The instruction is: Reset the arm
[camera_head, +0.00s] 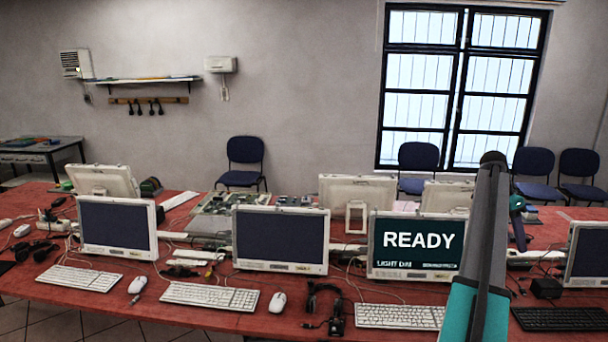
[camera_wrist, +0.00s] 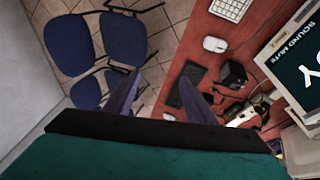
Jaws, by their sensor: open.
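My gripper (camera_wrist: 157,84) shows in the wrist view with its two dark fingers apart and nothing between them. In the head view my arm rises at the right, in front of the table. Its raised links hide part of the table and the right edge of the lit monitor. A small teal and dark part of my arm hangs beyond the upper link, above the table. The red table (camera_head: 60,291) runs across the head view. The lit monitor (camera_head: 415,245) shows "READY" in white letters on dark green.
Dark monitors (camera_head: 281,240), white keyboards (camera_head: 210,296), mice (camera_head: 277,302), a headset (camera_head: 323,308) and tangled cables crowd the table. A black box (camera_wrist: 233,73) sits near the gripper in the wrist view.

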